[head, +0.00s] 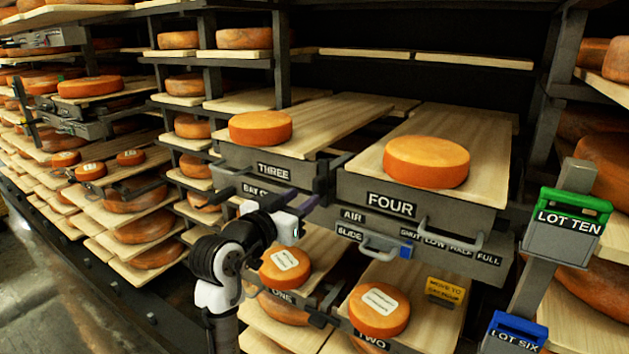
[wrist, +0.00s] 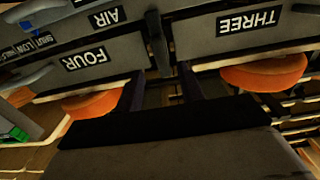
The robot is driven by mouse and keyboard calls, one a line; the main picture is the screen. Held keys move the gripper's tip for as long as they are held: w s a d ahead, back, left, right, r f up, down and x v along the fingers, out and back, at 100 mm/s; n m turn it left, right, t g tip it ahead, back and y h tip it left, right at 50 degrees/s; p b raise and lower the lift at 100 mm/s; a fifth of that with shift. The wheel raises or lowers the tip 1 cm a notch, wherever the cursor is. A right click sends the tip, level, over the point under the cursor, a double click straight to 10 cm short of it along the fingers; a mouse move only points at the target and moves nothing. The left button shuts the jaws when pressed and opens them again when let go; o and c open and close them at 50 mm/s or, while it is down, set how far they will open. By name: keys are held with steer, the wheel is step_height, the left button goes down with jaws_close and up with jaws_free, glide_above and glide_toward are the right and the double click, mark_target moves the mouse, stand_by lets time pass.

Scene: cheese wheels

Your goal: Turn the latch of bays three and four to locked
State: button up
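Bay three (head: 272,169) and bay four (head: 391,204) are grey drawer fronts side by side, each with an orange cheese wheel on its board. Both labels show upside down in the wrist view, FOUR (wrist: 86,59) at left and THREE (wrist: 248,21) at right. A dark upright piece (wrist: 157,40), apparently the latch, stands in the gap between the two fronts. My gripper (head: 317,193) is in front of this gap. In the wrist view its two dark fingers (wrist: 160,74) are apart, with the dark piece just beyond their tips. I cannot tell contact or the latch's setting.
Wheels with paper labels (head: 378,310) sit lower, in bays one and two. A green LOT TEN holder (head: 567,225) stands right. Cheese racks fill the left.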

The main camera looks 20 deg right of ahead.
mark_target(315, 188)
steer(key=p+x, duration=0.1)
steer(key=x, duration=0.5)
steer(key=shift+w+d+p, duration=0.1)
steer(key=shift+p, duration=0.25)
jaws_close()
